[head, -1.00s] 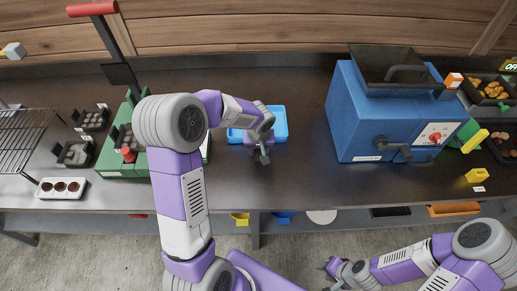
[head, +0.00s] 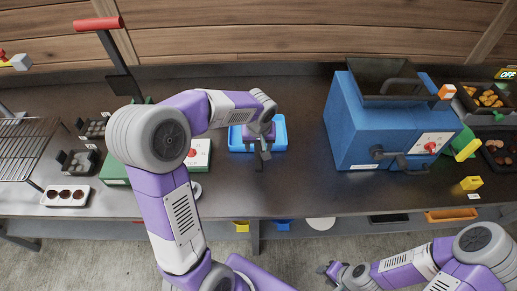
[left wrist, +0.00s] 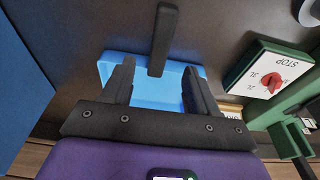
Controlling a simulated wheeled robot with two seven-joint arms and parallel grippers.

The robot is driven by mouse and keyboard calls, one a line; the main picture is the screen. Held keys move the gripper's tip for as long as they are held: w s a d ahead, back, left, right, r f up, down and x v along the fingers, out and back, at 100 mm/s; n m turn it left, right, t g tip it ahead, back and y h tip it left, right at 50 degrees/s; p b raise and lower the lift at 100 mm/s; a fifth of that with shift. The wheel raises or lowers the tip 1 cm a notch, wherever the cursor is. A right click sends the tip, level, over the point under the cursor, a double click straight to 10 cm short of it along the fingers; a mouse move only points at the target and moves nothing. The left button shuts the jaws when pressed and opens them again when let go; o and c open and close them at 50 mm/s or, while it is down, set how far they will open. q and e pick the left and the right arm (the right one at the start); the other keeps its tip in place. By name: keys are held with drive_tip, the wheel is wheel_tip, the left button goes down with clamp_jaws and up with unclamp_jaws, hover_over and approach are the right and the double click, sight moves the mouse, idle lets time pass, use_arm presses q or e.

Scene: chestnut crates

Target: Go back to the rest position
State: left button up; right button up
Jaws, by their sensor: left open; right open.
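My left gripper (head: 262,158) is open and points down over the table at the near edge of a light blue tray (head: 283,134). In the left wrist view its two fingers (left wrist: 160,88) stand apart with the blue tray (left wrist: 150,72) behind them. A dark bar (left wrist: 164,35) shows between and beyond the fingertips; I cannot tell what it is or whether it touches them. My right gripper (head: 330,268) is in front of the table at the bottom of the head view, over the floor, open and empty.
A green device with a white panel and red knob (head: 192,153) is left, partly behind my left arm. A white holder (head: 48,197) with chestnuts and a wire rack (head: 22,150) are far left.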

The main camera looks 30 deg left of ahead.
use_arm(q)
drive_tip(key=shift+s+d+r, duration=0.15)
drive_tip(key=shift+s+r, duration=0.05)
drive_tip(key=shift+r, duration=0.85)
use_arm(e)
drive_tip(key=shift+r, duration=0.25)
